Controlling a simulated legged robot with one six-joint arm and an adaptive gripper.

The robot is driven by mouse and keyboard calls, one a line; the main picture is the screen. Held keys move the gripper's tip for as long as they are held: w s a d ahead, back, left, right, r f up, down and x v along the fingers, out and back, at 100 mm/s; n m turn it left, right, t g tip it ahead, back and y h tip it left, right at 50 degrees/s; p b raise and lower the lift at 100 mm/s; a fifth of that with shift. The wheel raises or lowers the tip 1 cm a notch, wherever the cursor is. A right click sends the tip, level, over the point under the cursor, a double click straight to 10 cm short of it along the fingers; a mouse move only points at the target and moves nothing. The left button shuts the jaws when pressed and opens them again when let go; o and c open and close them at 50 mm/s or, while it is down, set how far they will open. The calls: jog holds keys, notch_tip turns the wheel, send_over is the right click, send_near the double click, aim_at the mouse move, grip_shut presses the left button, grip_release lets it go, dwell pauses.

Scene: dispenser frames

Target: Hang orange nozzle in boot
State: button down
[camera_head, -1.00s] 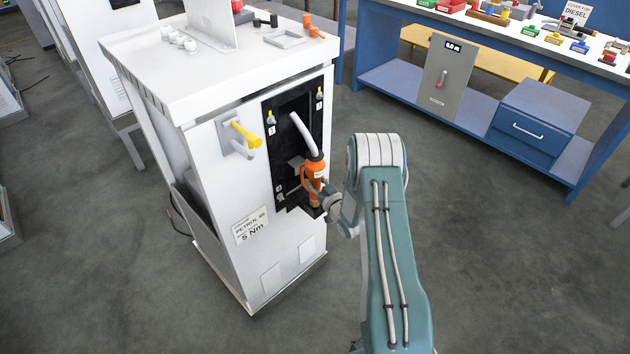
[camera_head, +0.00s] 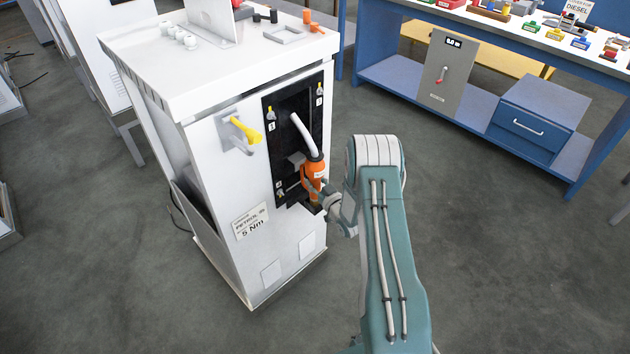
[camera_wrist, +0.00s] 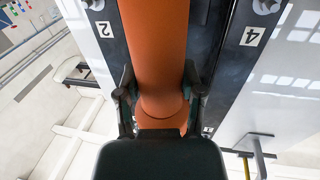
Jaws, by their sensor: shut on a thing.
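The orange nozzle (camera_head: 312,172) stands roughly upright in front of the black panel (camera_head: 287,135) on the white dispenser's face. In the wrist view, the orange nozzle (camera_wrist: 155,45) runs down the middle between the two dark fingers of my gripper (camera_wrist: 159,90). A dark piece (camera_head: 314,208) shows below the nozzle; I cannot tell if the nozzle's tip is inside it. The boot's opening is hidden.
A yellow handle (camera_head: 245,130) sticks out of the dispenser (camera_head: 225,185) left of the panel. Number labels 2 and 4 flank the nozzle in the wrist view. A blue workbench (camera_head: 400,82) stands at the back right. The floor right of my arm is clear.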

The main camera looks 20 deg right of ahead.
jog(key=shift+f, duration=0.4)
jog(key=shift+c, duration=0.6)
grip_release()
jog(key=shift+f, duration=0.15)
jog(key=s+d, duration=0.1)
jog(key=s, duration=1)
jog(key=shift+s+d, duration=0.4)
